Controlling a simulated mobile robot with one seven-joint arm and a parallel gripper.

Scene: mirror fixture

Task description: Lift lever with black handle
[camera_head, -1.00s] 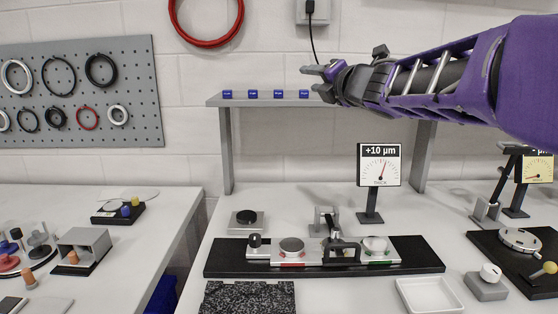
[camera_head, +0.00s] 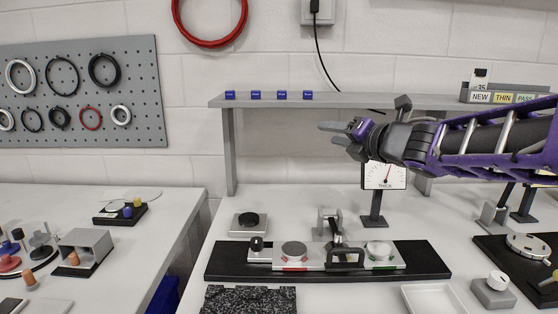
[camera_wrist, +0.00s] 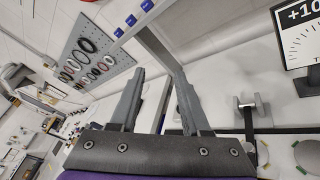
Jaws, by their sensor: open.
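The lever with the black handle (camera_head: 345,252) stands at the middle of the black fixture base (camera_head: 225,262). Its arm runs forward from a grey bracket (camera_head: 328,221), and the dark loop-shaped handle is low, close to the fixture plates. My gripper (camera_head: 334,133) is open and empty, in the air above and behind the fixture, pointing left. In the wrist view my gripper (camera_wrist: 158,75) shows two spread fingers with nothing between them. The grey bracket also shows right of the fingers (camera_wrist: 252,108); the handle cannot be made out clearly there.
A gauge display (camera_head: 385,175) stands behind the fixture, just below my forearm. A shelf (camera_head: 350,100) with several blue blocks runs behind my gripper. A white tray (camera_head: 408,298) and a dark speckled slab (camera_head: 248,300) lie in front. The space above the fixture is free.

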